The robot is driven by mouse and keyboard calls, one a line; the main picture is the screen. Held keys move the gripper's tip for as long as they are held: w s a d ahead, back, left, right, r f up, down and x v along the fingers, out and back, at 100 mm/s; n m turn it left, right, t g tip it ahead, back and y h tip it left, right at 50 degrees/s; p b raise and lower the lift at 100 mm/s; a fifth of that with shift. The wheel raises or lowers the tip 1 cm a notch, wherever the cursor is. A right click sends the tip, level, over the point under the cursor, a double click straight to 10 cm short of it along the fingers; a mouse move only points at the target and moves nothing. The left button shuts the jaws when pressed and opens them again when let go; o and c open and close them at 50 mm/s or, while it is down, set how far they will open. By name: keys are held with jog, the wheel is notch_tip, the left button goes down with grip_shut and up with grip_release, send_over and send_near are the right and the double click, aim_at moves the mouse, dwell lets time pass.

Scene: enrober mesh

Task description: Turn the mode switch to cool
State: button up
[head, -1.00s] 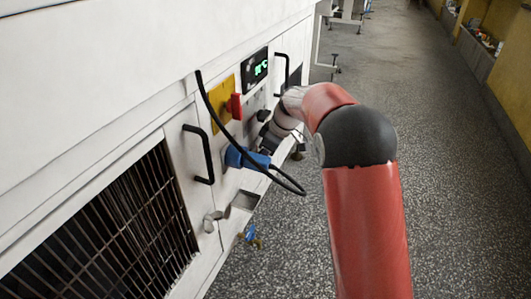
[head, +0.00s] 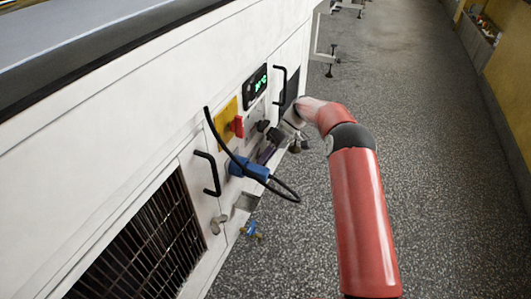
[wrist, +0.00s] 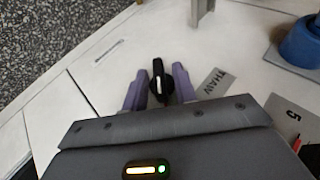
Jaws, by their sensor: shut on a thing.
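In the wrist view a black knob with a pale pointer line, the mode switch (wrist: 158,82), stands on the white panel. My gripper (wrist: 159,70) has its purple fingers on either side of the knob and is shut on it. A plate marked THAW (wrist: 215,84) lies just right of the fingers. No cool label can be read. In the head view my gripper (head: 266,153) is at the machine's panel, and the arm hides much of the switch area.
A red switch on a yellow plate (head: 227,121), a green-lit display (head: 257,85) and black handles (head: 210,175) are also near. The floor to the right is open.

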jog(key=shift+g, duration=0.4)
jog(key=o, duration=0.6)
jog(key=v, duration=0.7)
jog(key=shift+w+d+p, duration=0.25)
jog(key=shift+d+p, duration=0.1)
jog(key=shift+p, duration=0.1)
jog(key=shift+r, duration=0.15)
jog(key=shift+d, duration=0.15)
